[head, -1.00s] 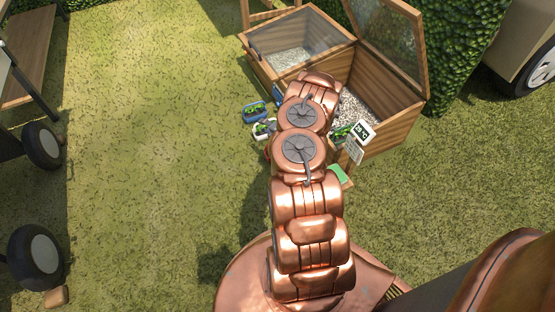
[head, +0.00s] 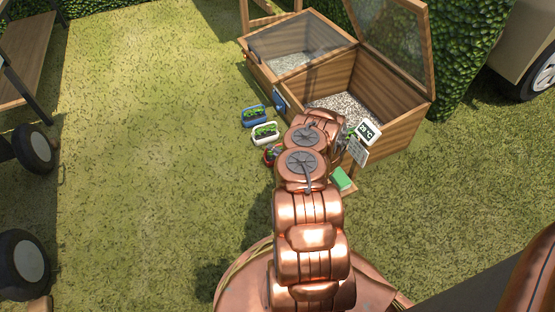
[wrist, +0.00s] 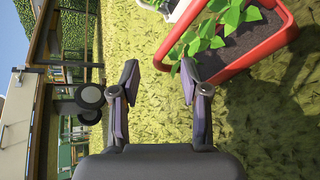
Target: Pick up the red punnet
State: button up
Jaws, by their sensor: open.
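The red punnet (wrist: 288,30) holds dark soil and green seedlings. It fills the upper right of the wrist view, and its near rim runs close beside the right finger. In the head view a small part of the red punnet (head: 269,157) shows at the left edge of my arm, which hides the rest. My gripper (wrist: 158,82) is open and empty, with a clear gap between its fingers. The punnet is beside the fingers, not between them. I cannot tell whether the right finger touches the rim. My gripper is hidden in the head view.
A white punnet (head: 264,133) and a blue punnet (head: 254,116) with plants stand on the grass behind the red one. Grass at left is clear.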

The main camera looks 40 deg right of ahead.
aim_at(270, 160)
jog(key=b+x, duration=0.2)
jog(key=x, duration=0.1)
jog(key=shift+w+a+f, duration=0.1)
jog(key=shift+f, duration=0.1)
jog(key=shift+w+f+b, duration=0.1)
jog(key=shift+w+b, duration=0.2)
jog(key=shift+w, duration=0.2)
grip_shut()
